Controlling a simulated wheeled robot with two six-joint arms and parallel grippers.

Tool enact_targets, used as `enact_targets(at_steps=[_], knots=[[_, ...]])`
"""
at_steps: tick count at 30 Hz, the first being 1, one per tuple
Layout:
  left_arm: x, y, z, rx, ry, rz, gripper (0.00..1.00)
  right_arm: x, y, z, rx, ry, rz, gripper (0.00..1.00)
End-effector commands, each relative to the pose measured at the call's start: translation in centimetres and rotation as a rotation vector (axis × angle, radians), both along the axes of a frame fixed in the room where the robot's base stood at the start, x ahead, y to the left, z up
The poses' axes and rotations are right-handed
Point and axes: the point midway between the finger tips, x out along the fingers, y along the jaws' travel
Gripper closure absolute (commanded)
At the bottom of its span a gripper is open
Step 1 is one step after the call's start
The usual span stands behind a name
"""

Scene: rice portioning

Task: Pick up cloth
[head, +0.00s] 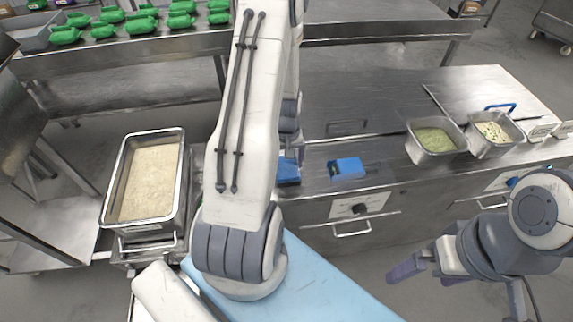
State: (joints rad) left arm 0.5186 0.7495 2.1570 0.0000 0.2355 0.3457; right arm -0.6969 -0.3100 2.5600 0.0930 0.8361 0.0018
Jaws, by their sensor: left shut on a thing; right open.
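My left arm rises across the middle of the head view and bends down behind itself to the steel counter. My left gripper (290,157) is mostly hidden by the arm. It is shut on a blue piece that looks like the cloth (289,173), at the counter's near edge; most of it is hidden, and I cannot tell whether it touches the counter. A second, brighter blue item (347,168) lies flat on the counter just to the right, apart from the gripper. My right gripper (427,273) is open and empty at the lower right, in front of the counter.
A deep steel pan of rice (109,216) stands at left. Two smaller pans, one green-filled (411,148) and one pale-filled (471,146), sit at the counter's right. Several green packs (139,26) lie on the back table. The counter's middle (370,105) is mostly clear.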

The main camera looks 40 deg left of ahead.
Motion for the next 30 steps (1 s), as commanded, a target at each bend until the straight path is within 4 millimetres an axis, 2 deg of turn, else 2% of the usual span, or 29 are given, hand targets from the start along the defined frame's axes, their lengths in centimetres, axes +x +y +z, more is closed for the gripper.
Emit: enact_targets(at_steps=[5, 12, 18, 24, 30], knots=[[0.2, 0.1, 2.7, 0.004, -0.007, 0.000, 0.67, 0.0, 0.0, -1.1, 0.000, 0.000, 0.000, 0.00], [0.2, -5.5, 6.0, 0.003, -0.006, -0.008, 0.67, 0.0, 0.0, -2.5, 0.000, 0.000, 0.001, 0.00], [0.2, -9.3, 8.3, 0.001, -0.003, -0.007, 0.67, 0.0, 0.0, -3.1, 0.000, 0.000, 0.002, 0.00], [0.2, -11.3, 9.6, 0.001, -0.002, -0.002, 0.67, 0.0, 0.0, -3.4, 0.000, 0.000, 0.002, 0.00], [0.1, -11.7, 9.9, 0.000, 0.000, -0.001, 0.67, 0.0, 0.0, -3.4, 0.000, 0.000, 0.002, 0.00]])
